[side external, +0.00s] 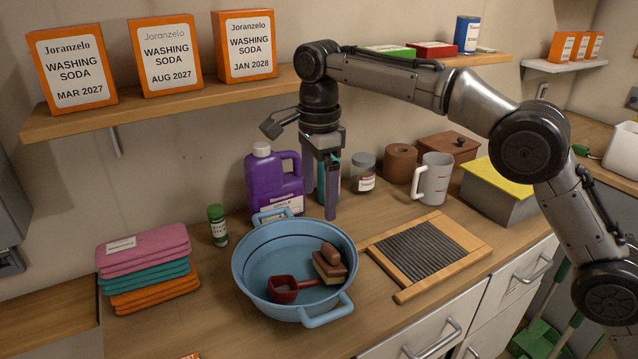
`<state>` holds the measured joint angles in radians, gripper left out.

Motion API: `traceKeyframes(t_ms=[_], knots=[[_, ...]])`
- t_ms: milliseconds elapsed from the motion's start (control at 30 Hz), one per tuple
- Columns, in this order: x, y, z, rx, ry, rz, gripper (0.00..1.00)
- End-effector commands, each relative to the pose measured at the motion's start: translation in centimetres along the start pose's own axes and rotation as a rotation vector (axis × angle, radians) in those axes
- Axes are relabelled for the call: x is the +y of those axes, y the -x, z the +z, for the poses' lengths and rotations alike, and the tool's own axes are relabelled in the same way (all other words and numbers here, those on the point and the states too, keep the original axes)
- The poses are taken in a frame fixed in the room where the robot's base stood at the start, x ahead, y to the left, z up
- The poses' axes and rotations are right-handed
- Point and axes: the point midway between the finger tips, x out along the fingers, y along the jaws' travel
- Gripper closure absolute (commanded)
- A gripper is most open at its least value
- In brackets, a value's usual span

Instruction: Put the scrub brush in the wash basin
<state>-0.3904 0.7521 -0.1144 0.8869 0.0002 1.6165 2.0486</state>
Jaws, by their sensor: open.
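The blue wash basin (243,262) stands on the wooden counter, with a handle at its back left and front right. Inside it, on the right, is a brown block with a pale underside and a brown grip on top, which looks like the scrub brush (328,268). It appears to rest inside the basin against the right wall. A dark red scoop (284,290) lies beside it in the basin. My gripper (327,208) points down, open and apparently empty, above the back right of the basin and apart from the brush.
A purple jug (273,183) stands close behind the basin, left of my gripper. A washboard (428,255) lies to the right; a white mug (433,178) and jar (362,172) stand behind. Folded cloths (147,268) and a green-capped bottle (217,226) are left. A shelf (200,97) hangs above.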

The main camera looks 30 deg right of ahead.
Motion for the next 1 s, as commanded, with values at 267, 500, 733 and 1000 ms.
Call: traceKeyframes(t_ms=[267,500,733,1000], knots=[[0.0,1.6,0.0,0.0,0.0,0.0,0.0],[0.1,1.7,-0.1,0.0,0.003,0.0,0.0],[1.9,4.8,-3.4,-0.018,0.159,-0.049,0.0],[8.4,8.7,-11.0,-0.011,0.555,-0.174,0.0]])
